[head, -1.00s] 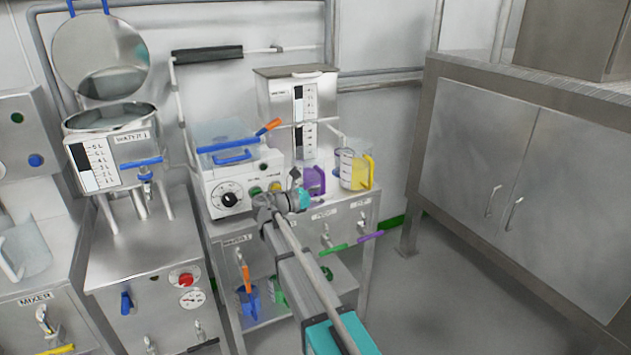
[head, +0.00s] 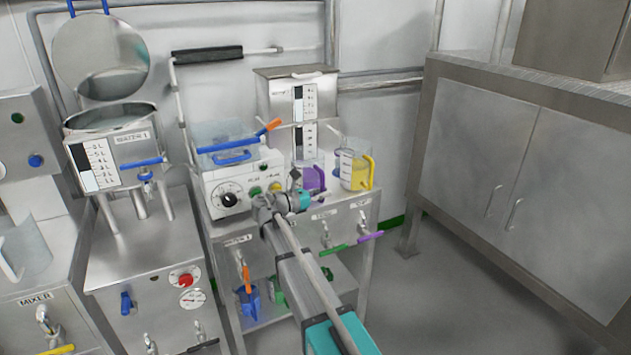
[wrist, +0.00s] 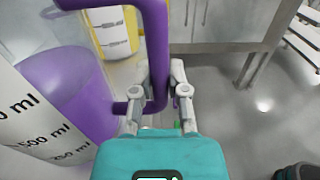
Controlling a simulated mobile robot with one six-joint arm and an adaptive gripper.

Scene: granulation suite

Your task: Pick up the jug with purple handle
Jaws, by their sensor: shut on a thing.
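The jug with the purple handle (head: 316,178) is at the right end of the steel bench, partly behind my gripper. In the wrist view its body (wrist: 68,82), with printed ml marks, is at the left and looks purple inside. Its purple handle (wrist: 157,40) comes down between my fingers. My gripper (wrist: 158,80) is shut on this handle; it also shows in the head view (head: 298,195). The jug's base is hidden, so I cannot tell whether it touches the bench.
A jug with a yellow handle (head: 356,170) stands close on the right. A white machine with a dial (head: 232,190) is on the left, and a tall steel WATER tank (head: 275,110) behind. Coloured valve levers (head: 345,244) stick out at the bench front. Open floor lies to the right.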

